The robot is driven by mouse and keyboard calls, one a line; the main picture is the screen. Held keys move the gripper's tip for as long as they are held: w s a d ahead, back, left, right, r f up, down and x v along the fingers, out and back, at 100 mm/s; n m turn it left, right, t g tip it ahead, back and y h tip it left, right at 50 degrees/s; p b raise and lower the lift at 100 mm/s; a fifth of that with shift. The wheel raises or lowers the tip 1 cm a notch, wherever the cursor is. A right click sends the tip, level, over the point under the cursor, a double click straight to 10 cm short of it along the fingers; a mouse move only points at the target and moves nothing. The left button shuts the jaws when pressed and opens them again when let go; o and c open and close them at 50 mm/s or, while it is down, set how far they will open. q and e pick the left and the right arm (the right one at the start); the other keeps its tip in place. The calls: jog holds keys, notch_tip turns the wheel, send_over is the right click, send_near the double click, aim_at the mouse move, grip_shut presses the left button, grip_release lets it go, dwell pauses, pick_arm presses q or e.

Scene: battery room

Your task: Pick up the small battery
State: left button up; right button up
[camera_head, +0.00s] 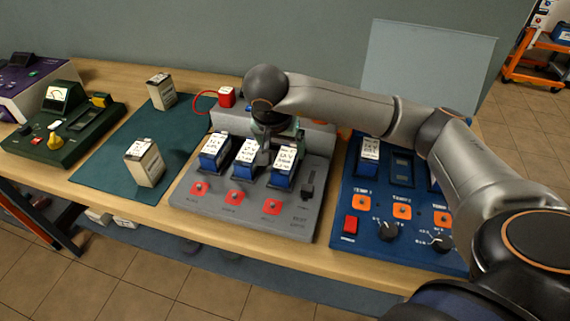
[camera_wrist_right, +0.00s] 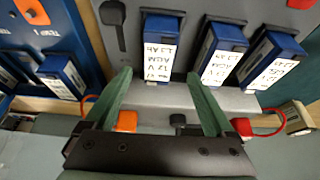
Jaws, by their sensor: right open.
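Three blue batteries with white labels stand in a row on a grey charger (camera_head: 300,220): a left one (camera_head: 214,152), a middle one (camera_head: 246,156) and a right one (camera_head: 284,166). Another blue battery (camera_head: 370,148) stands in a blue unit to the right. I cannot tell which is the small one. My right gripper (camera_head: 268,150) is over the back of the charger, just behind the middle and right batteries. In the wrist view its green fingers (camera_wrist_right: 160,80) are apart with no battery between them; the row (camera_wrist_right: 160,48) is beyond the tips. My left gripper is not in view.
Two cream boxes (camera_head: 144,163) stand on a green mat (camera_head: 105,165) to the left. A dark green meter unit (camera_head: 70,135) is further left. A red cable (camera_head: 203,98) loops behind the charger. The blue unit (camera_head: 345,190) stands close on the charger's right.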

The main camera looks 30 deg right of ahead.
aim_at(285, 158)
jog(key=shift+s+p+x, duration=0.15)
jog(key=shift+p+x, duration=0.1)
jog(key=shift+x, duration=1.1)
jog(key=shift+s+p+x, duration=0.15)
jog(key=shift+p+x, duration=0.05)
jog(key=shift+x, duration=1.15)
jog(key=shift+a, duration=0.1)
grip_shut()
